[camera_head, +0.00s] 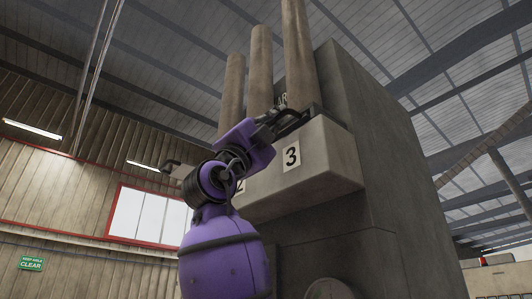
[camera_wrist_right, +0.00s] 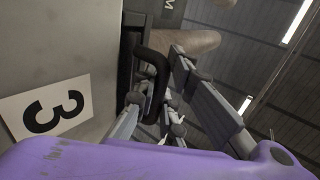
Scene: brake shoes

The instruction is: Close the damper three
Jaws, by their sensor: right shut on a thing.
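The label 3 (camera_head: 291,156) is on the front of a grey ledge (camera_head: 322,165) high on a large grey block. A dark handle (camera_head: 305,112) sits at the top of the ledge above this label. My right gripper (camera_head: 282,121) reaches up to it from the lower left. In the right wrist view, a black bent handle (camera_wrist_right: 152,68) lies between the fingers of my right gripper (camera_wrist_right: 165,112), which is shut on it. The label 3 (camera_wrist_right: 47,108) shows beside it, turned. The far end of the handle is partly hidden. My left gripper is not in view.
Several tall pipes (camera_head: 298,55) rise behind the ledge. The label 2 (camera_head: 240,186) is partly hidden by my right arm. Another dark handle (camera_head: 172,165) sticks out further left. The large block (camera_head: 390,170) fills the right side; open air lies to the left.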

